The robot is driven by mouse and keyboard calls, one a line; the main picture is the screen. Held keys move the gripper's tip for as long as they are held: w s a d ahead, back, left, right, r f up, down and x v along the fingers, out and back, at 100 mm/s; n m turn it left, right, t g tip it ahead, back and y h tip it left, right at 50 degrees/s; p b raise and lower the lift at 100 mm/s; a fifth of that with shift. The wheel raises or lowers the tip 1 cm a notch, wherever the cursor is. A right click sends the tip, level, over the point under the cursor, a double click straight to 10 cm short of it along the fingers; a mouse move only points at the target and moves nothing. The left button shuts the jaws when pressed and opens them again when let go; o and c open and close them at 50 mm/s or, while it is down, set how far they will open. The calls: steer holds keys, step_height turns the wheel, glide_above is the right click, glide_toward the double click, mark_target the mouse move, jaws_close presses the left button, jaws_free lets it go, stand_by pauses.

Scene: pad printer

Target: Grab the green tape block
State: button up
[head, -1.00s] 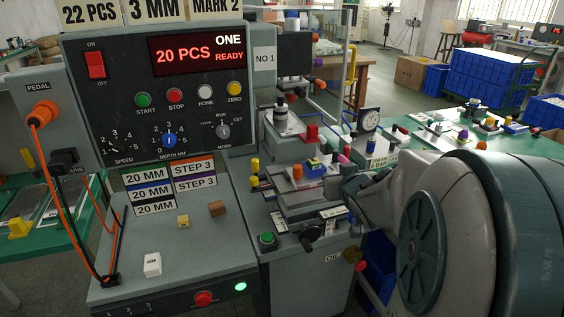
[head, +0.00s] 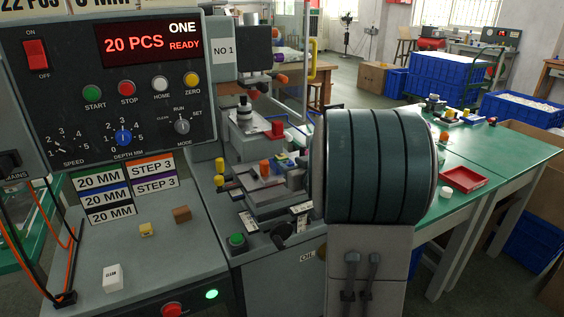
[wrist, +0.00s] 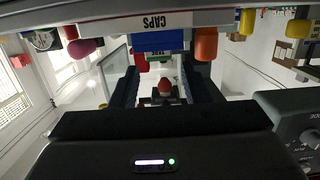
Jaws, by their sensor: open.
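My gripper (wrist: 163,92) shows in the wrist view, its two dark fingers apart with an open gap between them. A small red-topped piece (wrist: 165,87) shows through that gap, farther off. A green patch with lettering (wrist: 160,57) lies beyond the fingers, just under a blue block (wrist: 158,41); I cannot tell whether it is the green tape block. An orange cylinder (wrist: 205,44) is beside the blue block. In the head view my arm's large dark link hides my gripper and part of the printer bed (head: 262,188). No clear green tape block shows there.
The control panel (head: 120,90) stands at left, above a grey shelf with a white block (head: 112,278), a yellow block (head: 146,230) and a brown block (head: 182,214). A green table (head: 510,150) at right carries a red tray (head: 464,179). Blue crates (head: 455,75) stand behind.

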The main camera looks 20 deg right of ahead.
mark_target(283, 158)
steer(key=shift+w+f, duration=0.15)
steer(key=shift+w, duration=1.2)
steer(key=shift+w+f, duration=0.15)
steer(key=shift+w, duration=1.2)
steer(key=c, duration=0.8)
steer(key=shift+r, duration=0.1)
